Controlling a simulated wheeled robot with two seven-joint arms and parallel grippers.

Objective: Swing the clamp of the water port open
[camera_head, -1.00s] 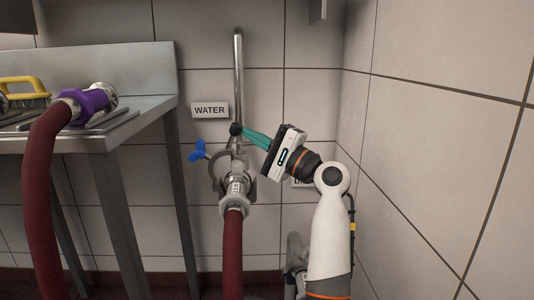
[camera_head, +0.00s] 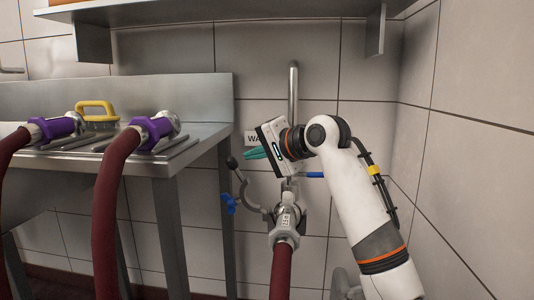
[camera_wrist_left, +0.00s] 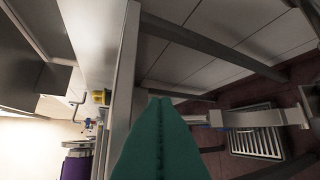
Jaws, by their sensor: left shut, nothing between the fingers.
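The water port is a steel pipe (camera_head: 293,85) on the tiled wall, with a WATER sign (camera_head: 250,138) partly hidden by my gripper. A metal coupling (camera_head: 286,217) with a dark red hose (camera_head: 281,268) sits at the pipe's lower end. The clamp (camera_head: 246,190) is a grey curved arm with a dark ball knob (camera_head: 231,162) and a blue wing nut (camera_head: 228,203). It stands out to the left of the coupling, swung open. My left gripper (camera_head: 248,155), with teal fingers, is shut and empty, just right of the knob. Its fingers show in the left wrist view (camera_wrist_left: 160,103).
A steel sink bench (camera_head: 200,150) stands to the left. On it lie two hose ends with purple collars (camera_head: 153,132) (camera_head: 58,127) and a yellow-handled brush (camera_head: 97,108). A blue lever (camera_head: 314,174) is right of the pipe. A shelf (camera_head: 240,11) runs above. A floor grate (camera_wrist_left: 256,142) shows in the wrist view.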

